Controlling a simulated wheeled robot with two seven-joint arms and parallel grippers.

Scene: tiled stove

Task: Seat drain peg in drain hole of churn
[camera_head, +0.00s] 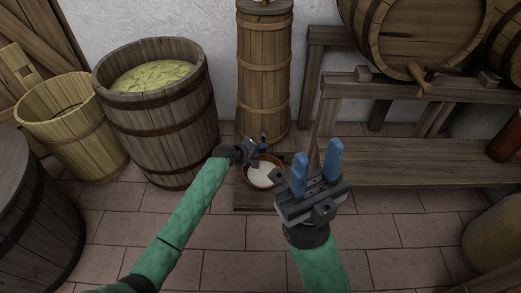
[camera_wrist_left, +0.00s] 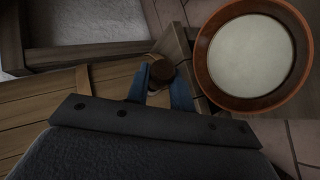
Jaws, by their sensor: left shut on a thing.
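The churn (camera_head: 264,75) is a tall upright wooden cylinder with hoops, standing against the wall. My left gripper (camera_head: 260,143) is low at the front of the churn's base. In the left wrist view its blue fingers are shut on a small dark brown round-headed peg (camera_wrist_left: 162,70). The drain hole is not visible, and I cannot tell whether the peg touches the churn. My right gripper (camera_head: 318,163) is raised in front, fingers apart and empty, to the right of the left gripper.
A brown bowl of white liquid (camera_head: 262,176) sits below my left gripper, near the churn's foot; its rim also shows in the left wrist view (camera_wrist_left: 204,75). A large barrel (camera_head: 155,130) and a bucket (camera_head: 85,145) stand left. A wooden rack (camera_head: 420,176) stands right. Tiled floor is clear in front.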

